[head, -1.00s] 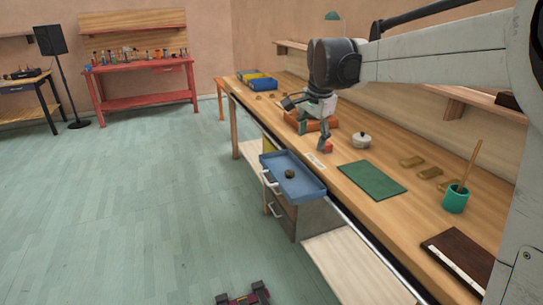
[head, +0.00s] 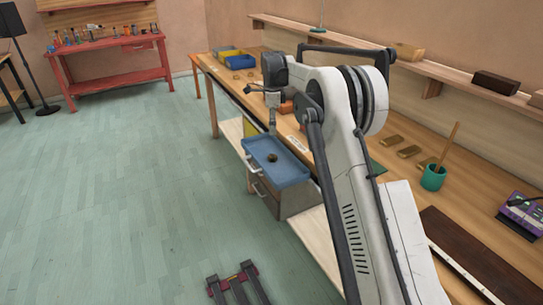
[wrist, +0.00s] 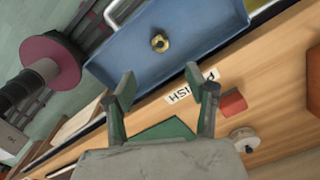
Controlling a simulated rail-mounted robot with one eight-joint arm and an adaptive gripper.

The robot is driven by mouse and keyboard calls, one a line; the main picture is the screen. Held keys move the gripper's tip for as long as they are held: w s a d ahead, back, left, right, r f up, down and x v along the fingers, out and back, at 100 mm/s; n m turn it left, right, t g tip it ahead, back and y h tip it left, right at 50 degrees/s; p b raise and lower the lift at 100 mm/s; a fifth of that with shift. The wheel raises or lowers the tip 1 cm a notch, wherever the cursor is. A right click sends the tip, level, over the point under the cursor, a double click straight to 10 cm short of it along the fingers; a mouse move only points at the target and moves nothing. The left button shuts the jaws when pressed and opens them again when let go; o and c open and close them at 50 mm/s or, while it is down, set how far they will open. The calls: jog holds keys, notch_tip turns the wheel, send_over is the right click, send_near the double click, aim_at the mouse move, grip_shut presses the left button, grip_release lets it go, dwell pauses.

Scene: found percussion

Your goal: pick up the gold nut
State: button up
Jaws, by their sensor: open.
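The gold nut (wrist: 159,42) lies on the floor of the open blue drawer (wrist: 205,30) in the wrist view, a ring with a dark hole. In the head view it is a small dark shape (head: 272,158) in the blue drawer (head: 290,178), below the bench front. My gripper (wrist: 160,84) is open and empty; its two fingers are spread at the drawer's bench-side edge in the picture, and the nut shows beyond the fingertips, apart from them.
A white label (wrist: 192,86), red block (wrist: 233,102), pale round lidded pot (wrist: 243,138) and green mat (wrist: 165,130) are on the bench near my fingers. A teal cup (head: 433,178) with a stick stands farther right. The floor left of the drawer is clear.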

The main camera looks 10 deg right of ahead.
jog(key=f, duration=0.1)
send_over(273, 156)
jog(key=f, duration=0.8)
jog(key=shift+w+a+f, duration=0.15)
jog(key=shift+a+f, duration=0.05)
jog(key=shift+s+d+f+p, duration=0.15)
jog(key=shift+f+p, duration=0.25)
jog(key=shift+f, duration=2.3)
grip_shut()
